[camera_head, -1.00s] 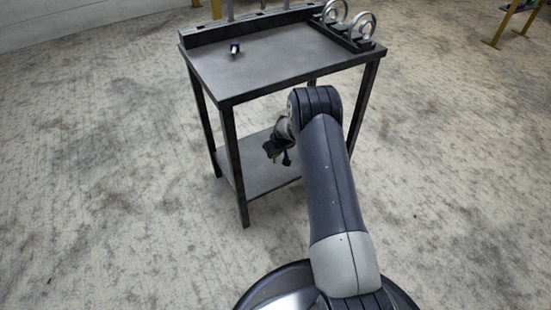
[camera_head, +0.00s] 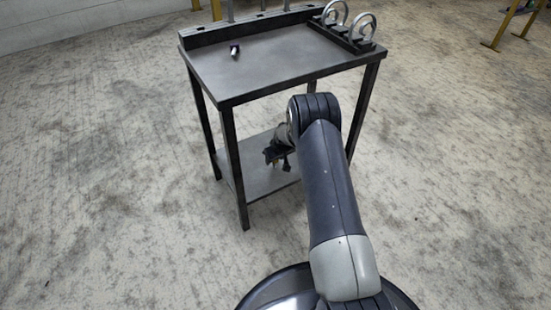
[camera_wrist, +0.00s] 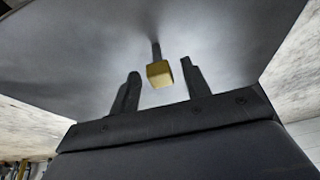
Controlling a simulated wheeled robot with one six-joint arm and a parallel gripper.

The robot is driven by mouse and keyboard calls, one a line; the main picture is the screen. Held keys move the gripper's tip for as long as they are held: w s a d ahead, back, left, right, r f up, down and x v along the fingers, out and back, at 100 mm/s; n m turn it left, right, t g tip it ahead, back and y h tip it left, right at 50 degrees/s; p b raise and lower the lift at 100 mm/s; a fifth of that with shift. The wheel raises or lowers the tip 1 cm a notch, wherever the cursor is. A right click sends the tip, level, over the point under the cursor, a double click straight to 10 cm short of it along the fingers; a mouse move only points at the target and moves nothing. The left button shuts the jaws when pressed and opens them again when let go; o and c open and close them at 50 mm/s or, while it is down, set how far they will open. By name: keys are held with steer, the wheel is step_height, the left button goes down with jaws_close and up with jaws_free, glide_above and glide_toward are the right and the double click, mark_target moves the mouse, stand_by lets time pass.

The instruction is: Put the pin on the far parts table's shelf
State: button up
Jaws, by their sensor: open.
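The parts table (camera_head: 280,62) stands ahead, with a grey lower shelf (camera_head: 258,181) under its top. My gripper (camera_head: 279,160) is low, over that shelf and below the table top. In the wrist view my gripper (camera_wrist: 160,70) is open, its two dark fingers apart. Between them is a pin-like piece with a brass block end (camera_wrist: 160,74) and a dark stem, against a grey surface. Gaps show on both sides of the block, so the fingers do not appear to grip it. I cannot tell whether it rests fully on the shelf.
A small dark and silver piece (camera_head: 234,50) lies on the table top. Metal rings (camera_head: 361,27) stand in a dark holder at its right rear corner, and a raised rail (camera_head: 250,25) runs along the back. Table legs bound the shelf. The floor around is clear.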

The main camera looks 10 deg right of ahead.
steer(key=p+v, duration=0.4)
steer(key=v, duration=0.8)
steer(key=shift+p, duration=0.3)
steer(key=b+x, duration=0.5)
steer(key=x, duration=0.7)
steer(key=shift+f, duration=0.3)
step_height(320, 180, up, 4)
steer(key=shift+f+p, duration=0.1)
steer(key=shift+p, duration=0.9)
steer(key=shift+r+p, duration=0.3)
steer(key=shift+r, duration=0.55)
